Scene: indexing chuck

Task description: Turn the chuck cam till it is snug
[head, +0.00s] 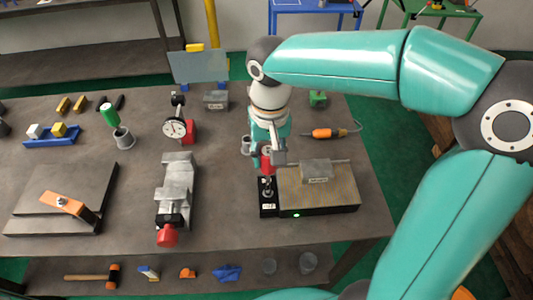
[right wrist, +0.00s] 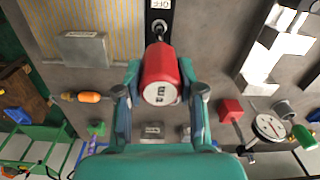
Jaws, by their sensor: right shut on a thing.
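The chuck (head: 330,197) is a tan ribbed plate on a dark base with a small green light at its front. It stands at the right of the bench, and its ribbed top also shows in the right wrist view (right wrist: 60,18). A black block with a white label (head: 268,197) sits at its left end, and a dark stem rises there to a red handle (head: 266,158). My right gripper (right wrist: 160,80) is shut on the red handle, one finger on each side, pointing down in the head view. The fingers partly hide the handle. My left gripper is not in view.
A grey metal block (head: 317,171) lies on the chuck. An orange-handled tool (head: 322,133) lies behind it. A grey vise (head: 176,190) with a red knob and a dial gauge (head: 175,128) stand to the left. Bare bench lies between vise and chuck.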

